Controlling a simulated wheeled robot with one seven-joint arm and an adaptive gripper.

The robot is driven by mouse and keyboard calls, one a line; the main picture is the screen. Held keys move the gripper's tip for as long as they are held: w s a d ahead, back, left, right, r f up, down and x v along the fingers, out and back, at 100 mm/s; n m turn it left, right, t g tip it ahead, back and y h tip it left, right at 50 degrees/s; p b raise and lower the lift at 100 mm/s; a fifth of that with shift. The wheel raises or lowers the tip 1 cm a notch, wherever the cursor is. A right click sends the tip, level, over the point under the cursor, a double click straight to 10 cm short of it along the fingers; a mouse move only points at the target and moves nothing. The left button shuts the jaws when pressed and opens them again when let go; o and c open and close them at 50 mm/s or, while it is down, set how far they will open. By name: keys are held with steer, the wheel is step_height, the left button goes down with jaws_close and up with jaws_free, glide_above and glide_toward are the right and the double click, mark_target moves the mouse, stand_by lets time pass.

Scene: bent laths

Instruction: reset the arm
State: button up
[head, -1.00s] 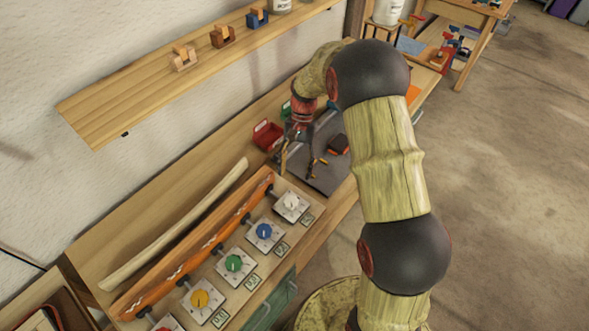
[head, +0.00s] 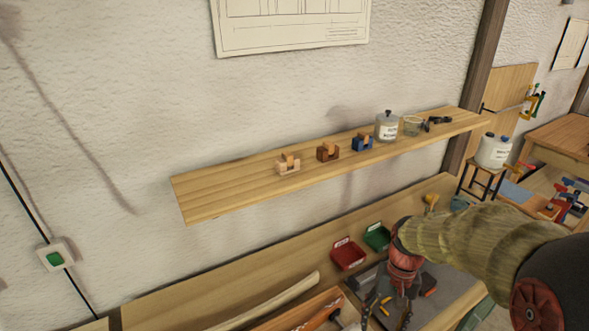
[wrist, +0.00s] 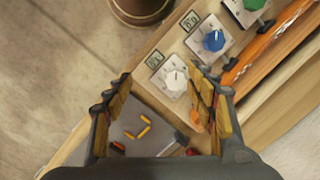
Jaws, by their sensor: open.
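My arm reaches in from the right in the head view and bends down over the bench. My gripper (head: 392,314) hangs pointing down over a grey mat (head: 440,281) on the bench. In the wrist view my gripper (wrist: 167,88) has its two fingers wide apart, with nothing held between them. The grey mat (wrist: 138,118) shows below and between the fingers, with small yellow and orange pieces on it. The gap between the gripper and the mat is hard to judge.
A red bin (head: 347,254) and a green bin (head: 377,237) stand behind the gripper. A pale bent lath (head: 272,302) lies to the left. A wall shelf (head: 235,186) holds small blocks and jars. White (wrist: 176,81) and blue (wrist: 213,40) knobs line the bench beside an orange strip (wrist: 272,45).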

steer(key=s+a+r+n+t+b, duration=0.1)
steer(key=s+r+t+b, duration=0.2)
steer(key=s, duration=0.4)
steer(key=s+a+r+n+t+h+b, duration=0.1)
steer(key=s+a+r+n+t+b, duration=0.1)
steer(key=s+r+t+b, duration=0.2)
steer(key=s+r+b, duration=0.1)
steer(key=s, duration=0.2)
steer(key=shift+s+a+r, duration=0.15)
steer(key=shift+s+r, duration=0.05)
steer(key=shift+r, duration=0.2)
